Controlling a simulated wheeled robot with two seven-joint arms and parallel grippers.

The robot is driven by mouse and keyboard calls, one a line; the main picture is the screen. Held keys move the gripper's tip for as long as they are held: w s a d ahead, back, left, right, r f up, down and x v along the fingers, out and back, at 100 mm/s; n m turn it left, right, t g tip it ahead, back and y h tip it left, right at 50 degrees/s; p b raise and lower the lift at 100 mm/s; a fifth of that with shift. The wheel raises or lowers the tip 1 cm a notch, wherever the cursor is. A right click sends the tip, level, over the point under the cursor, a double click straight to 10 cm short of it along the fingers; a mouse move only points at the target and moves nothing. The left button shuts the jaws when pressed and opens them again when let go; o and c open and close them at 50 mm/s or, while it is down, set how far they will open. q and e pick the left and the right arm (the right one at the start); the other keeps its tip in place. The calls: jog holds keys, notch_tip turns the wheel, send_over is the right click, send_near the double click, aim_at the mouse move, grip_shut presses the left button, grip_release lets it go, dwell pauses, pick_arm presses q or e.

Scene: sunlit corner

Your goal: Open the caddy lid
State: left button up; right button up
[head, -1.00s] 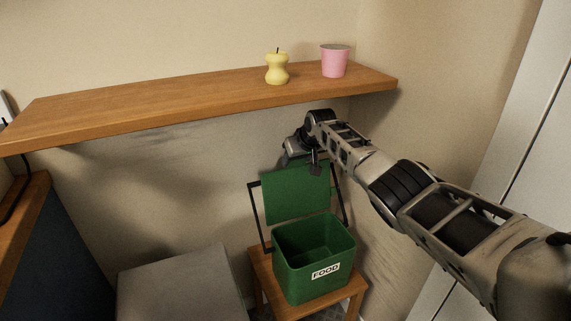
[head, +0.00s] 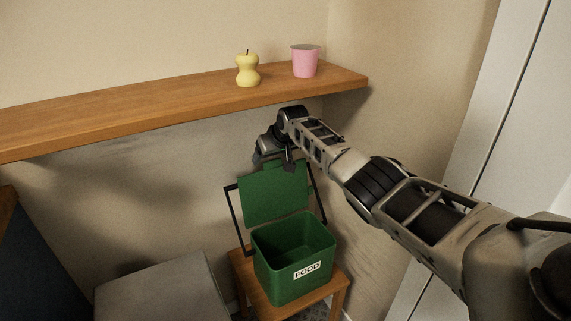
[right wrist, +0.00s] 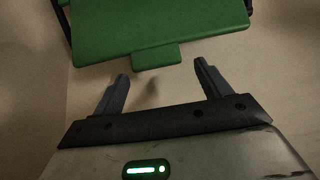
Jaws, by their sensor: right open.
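The green food caddy (head: 292,277) with a white "FOOD" label stands on a small wooden stool. Its lid (head: 273,197) is raised and stands upright at the back, and the inside of the caddy shows empty. A dark handle (head: 233,210) stands up around the lid. My right gripper (head: 283,165) is at the lid's top edge in the head view. In the right wrist view my right gripper (right wrist: 160,80) is open, with nothing between its fingers. The lid (right wrist: 155,25) and its tab (right wrist: 157,57) lie just beyond the fingertips, seemingly apart from them. My left gripper is not in view.
A wooden shelf (head: 190,105) runs above the caddy, close over my right wrist. A yellow apple-core-shaped object (head: 247,70) and a pink cup (head: 305,61) stand on it. The wooden stool (head: 338,293) carries the caddy. A grey box-like seat (head: 163,289) is at left.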

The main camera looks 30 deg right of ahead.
jog(key=s+a+r+p, duration=0.1)
jog(key=s+r, duration=0.1)
jog(key=s, duration=1.1)
jog(key=shift+s+a+p, duration=0.15)
jog(key=shift+p, duration=0.25)
jog(key=s+a+f+n+y, duration=0.3)
jog(key=s+a+f, duration=0.7)
jog(key=a+f, duration=0.35)
jog(key=s+a+t, duration=0.1)
jog(key=s+a, duration=0.4)
jog(key=s, duration=0.3)
jog(key=s+a+t+y, duration=0.1)
jog(key=s+a+t, duration=0.1)
jog(key=s+a, duration=0.4)
jog(key=shift+s+n, duration=0.3)
jog(key=shift+s, duration=0.8)
